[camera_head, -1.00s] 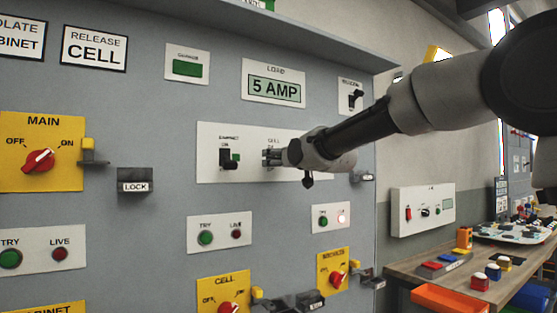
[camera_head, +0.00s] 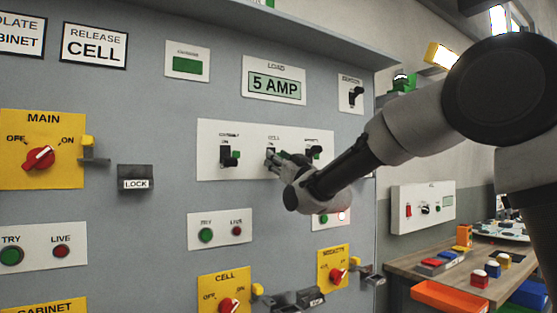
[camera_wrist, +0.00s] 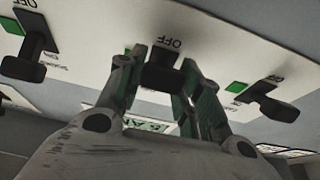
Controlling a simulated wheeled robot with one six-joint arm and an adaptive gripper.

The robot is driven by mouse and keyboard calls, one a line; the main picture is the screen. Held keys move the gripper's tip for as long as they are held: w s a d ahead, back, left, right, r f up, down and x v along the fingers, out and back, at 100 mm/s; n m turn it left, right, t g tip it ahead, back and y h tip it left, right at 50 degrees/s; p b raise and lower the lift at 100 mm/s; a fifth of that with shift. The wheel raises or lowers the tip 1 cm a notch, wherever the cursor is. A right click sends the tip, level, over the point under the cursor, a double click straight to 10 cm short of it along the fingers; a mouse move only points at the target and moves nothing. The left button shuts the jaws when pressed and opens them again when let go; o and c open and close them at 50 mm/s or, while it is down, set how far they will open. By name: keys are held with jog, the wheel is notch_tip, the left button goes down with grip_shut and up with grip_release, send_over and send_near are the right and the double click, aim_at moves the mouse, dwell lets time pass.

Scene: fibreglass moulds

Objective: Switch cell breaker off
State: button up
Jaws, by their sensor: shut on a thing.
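The cell breaker (camera_head: 271,151) is the middle of three black switches on a white panel (camera_head: 210,170), under a small label reading CELL. My gripper (camera_head: 273,158) reaches it from the lower right. In the wrist view, the black handle of the cell breaker (camera_wrist: 161,76) sits between the two fingers of my gripper (camera_wrist: 162,66), which are shut on it. The word OFF shows upside down beside this handle. My fingers hide part of the switch, and I cannot tell its exact position.
A similar black switch (camera_head: 226,157) stands to the left and another (camera_head: 312,154) to the right, both close to my gripper. A LOAD display (camera_head: 275,86) above reads 5 AMP. A wooden bench (camera_head: 405,266) with coloured items stands at the lower right.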

jog(key=o, duration=1)
jog(key=shift+o, duration=0.2)
jog(key=v, duration=1.2)
jog(key=shift+f, duration=0.2)
jog(key=shift+f, duration=0.1)
